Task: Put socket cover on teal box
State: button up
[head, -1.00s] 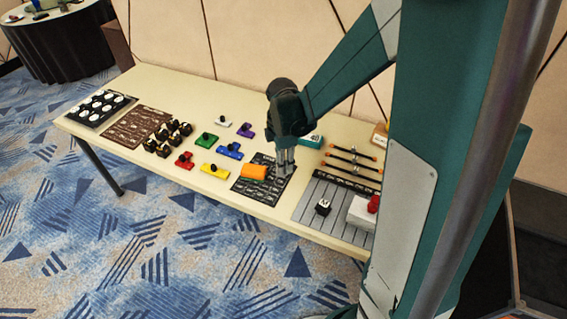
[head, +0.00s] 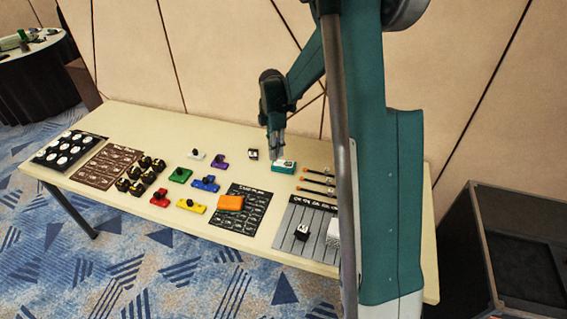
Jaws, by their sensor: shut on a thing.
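The teal box (head: 288,170), with a pale top, lies near the back of the cream table, right of centre. My gripper (head: 276,156) points down just above and at the left end of the teal box. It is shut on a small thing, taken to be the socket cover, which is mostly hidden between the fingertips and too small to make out. I cannot tell whether it touches the box.
An orange block (head: 230,203) lies on a black printed mat (head: 250,213). A small black-and-white block (head: 252,154) stands left of my gripper. Orange-tipped rods (head: 318,180) lie to the right. Coloured knobbed pieces stand left.

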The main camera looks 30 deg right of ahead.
send_over(283, 163)
jog(key=shift+s+d+r+p, duration=0.1)
jog(key=shift+s+r+p, duration=0.05)
jog(key=shift+r+p, duration=0.25)
jog(key=shift+f, duration=0.15)
notch_tip(283, 163, down, 6)
jog(key=shift+b, duration=0.35)
jog(key=shift+f, duration=1.9)
jog(key=shift+f+b, duration=0.15)
jog(key=shift+b, duration=0.25)
jog(key=o, duration=0.7)
